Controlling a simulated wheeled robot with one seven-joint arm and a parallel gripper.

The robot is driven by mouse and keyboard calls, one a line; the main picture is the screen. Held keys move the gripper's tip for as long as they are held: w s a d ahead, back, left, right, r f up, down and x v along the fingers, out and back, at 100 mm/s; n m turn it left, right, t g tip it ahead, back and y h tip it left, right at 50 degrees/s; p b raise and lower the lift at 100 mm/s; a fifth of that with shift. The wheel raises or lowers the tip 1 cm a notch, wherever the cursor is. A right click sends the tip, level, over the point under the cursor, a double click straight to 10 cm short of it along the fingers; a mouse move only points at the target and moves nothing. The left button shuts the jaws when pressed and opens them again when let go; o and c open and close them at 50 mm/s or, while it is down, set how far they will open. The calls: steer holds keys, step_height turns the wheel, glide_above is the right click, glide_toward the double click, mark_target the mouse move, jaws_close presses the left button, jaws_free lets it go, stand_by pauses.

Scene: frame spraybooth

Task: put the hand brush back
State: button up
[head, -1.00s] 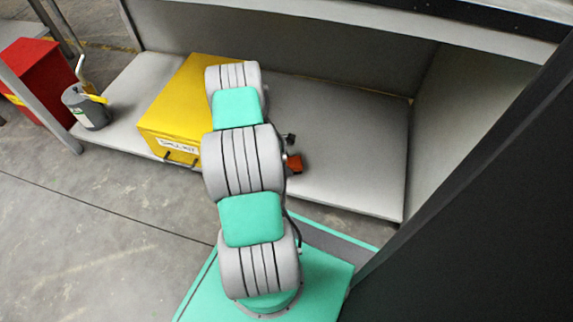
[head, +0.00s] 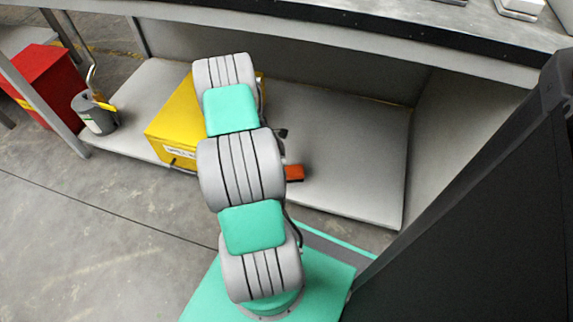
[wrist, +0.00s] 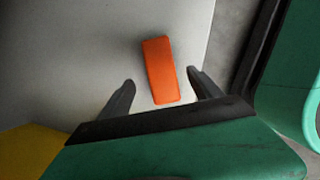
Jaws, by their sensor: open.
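An orange block-shaped thing (wrist: 160,70), which I take to be the hand brush, lies on the grey shelf; no bristles show. It also shows in the head view (head: 294,173), just right of my arm and partly hidden by it. My gripper (wrist: 160,77) is open over it in the wrist view, with one dark finger on each side of the orange thing and gaps between. I cannot tell how far above it the fingers are. In the head view my arm mostly hides the gripper.
A yellow box (head: 172,128) stands left of my arm on the low shelf (head: 350,150). Further left are a grey can (head: 94,117) with a handled tool by it and a red bin (head: 45,80). A bench edge runs above the shelf. The shelf's right part is clear.

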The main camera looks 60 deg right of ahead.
steer(key=w+a+r+m+t, duration=0.2)
steer(key=w+a+r, duration=0.6)
steer(key=a+r, duration=0.25)
steer(key=w+a+r+m+t, duration=0.1)
steer(key=w+a+r+t, duration=0.1)
steer(key=w+a+r, duration=0.8)
steer(key=s+a+r+m+y, duration=0.1)
steer(key=s+a+r, duration=0.2)
steer(key=a, duration=0.4)
steer(key=s+a+r+m+t, duration=0.1)
steer(key=s+a+r, duration=0.2)
steer(key=a, duration=0.4)
steer(key=s+a+r+m+y, duration=0.1)
steer(key=s+a+r, duration=0.2)
steer(key=a+r, duration=0.2)
steer(key=a, duration=0.2)
steer(key=shift+s+a+t+y+p, duration=0.2)
steer(key=shift+a+t+y+p, duration=0.1)
steer(key=shift+a+t, duration=0.1)
